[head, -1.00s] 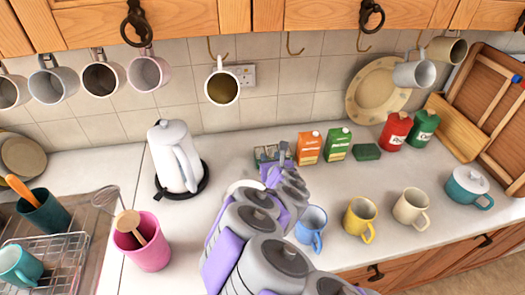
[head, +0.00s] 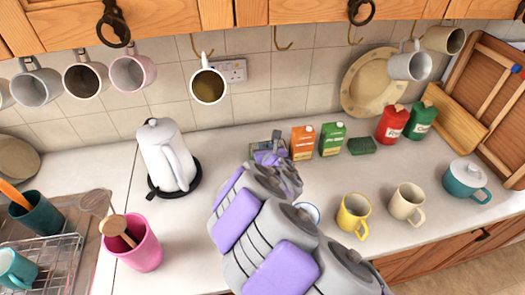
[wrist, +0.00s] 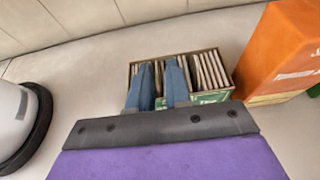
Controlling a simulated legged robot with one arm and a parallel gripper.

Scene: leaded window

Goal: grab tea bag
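An open box (wrist: 214,97) of tea bags stands on the counter, with several upright tea bags (wrist: 207,70) in a row. In the head view the box (head: 262,143) is mostly hidden behind my arm, beside the orange carton. My gripper (wrist: 159,66) is over the box, its two blue fingers apart and pointing down among the tea bags at the left part of the row. Tea bags show between the fingertips. I cannot tell whether the fingers touch any. In the head view my gripper (head: 268,152) reaches the box from the front.
An orange carton (head: 302,143) stands close to the right of the box, with a green carton (head: 332,139) beyond. A white kettle (head: 165,155) is to the left. Mugs hang above; a yellow mug (head: 353,214) and a cream mug (head: 406,202) stand front right.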

